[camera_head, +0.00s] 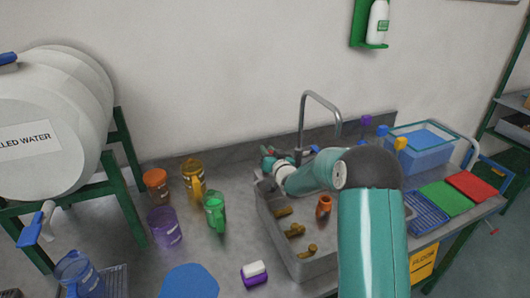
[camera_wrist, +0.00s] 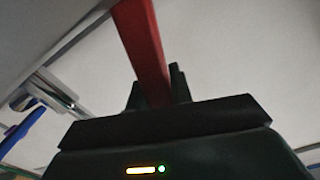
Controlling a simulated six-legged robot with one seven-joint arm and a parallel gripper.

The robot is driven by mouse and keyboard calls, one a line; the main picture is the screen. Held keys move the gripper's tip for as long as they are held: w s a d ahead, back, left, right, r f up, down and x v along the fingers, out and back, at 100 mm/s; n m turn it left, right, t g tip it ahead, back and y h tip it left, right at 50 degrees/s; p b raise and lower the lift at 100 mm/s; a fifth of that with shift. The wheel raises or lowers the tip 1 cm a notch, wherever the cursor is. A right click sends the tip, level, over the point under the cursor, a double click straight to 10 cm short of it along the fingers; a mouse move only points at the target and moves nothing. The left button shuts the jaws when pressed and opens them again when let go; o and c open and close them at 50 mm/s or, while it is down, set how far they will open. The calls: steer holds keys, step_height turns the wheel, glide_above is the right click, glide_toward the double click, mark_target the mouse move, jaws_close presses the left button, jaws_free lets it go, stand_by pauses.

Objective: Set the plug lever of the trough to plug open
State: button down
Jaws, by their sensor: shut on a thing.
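The trough (camera_head: 279,238) is the grey sink in the bench, seen in the head view right of the middle. My gripper (camera_head: 267,158) reaches to its back left corner, in front of the wall. In the wrist view, my gripper (camera_wrist: 156,90) has its dark fingers closed on a red bar (camera_wrist: 140,35), which looks like the plug lever. The bar runs up and out of the top of the picture. In the head view my arm and gripper hide the lever, and I cannot tell its setting. The plug itself does not show clearly.
A curved tap (camera_head: 320,97) stands behind the trough. Brass-coloured pieces (camera_head: 294,230) and an orange vessel (camera_head: 323,207) lie inside it. Coloured jugs, including a green one (camera_head: 215,211), stand to the left. A blue-filled clear tank (camera_head: 425,150) is on the right.

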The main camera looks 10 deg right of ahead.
steer(key=shift+w+d+f+m, duration=0.15)
steer(key=shift+d+f+m, duration=0.2)
steer(key=shift+d+m, duration=0.5)
steer(key=shift+w+d+f+m, duration=0.1)
steer(key=shift+d+f+m, duration=0.25)
steer(key=shift+m, duration=0.8)
steer(key=c, duration=1.2)
jaws_free()
steer(key=shift+c, duration=0.2)
steer(key=s+d, duration=0.2)
steer(key=s, duration=1.1)
steer(key=shift+s+d, duration=0.25)
steer(key=shift+d, duration=0.15)
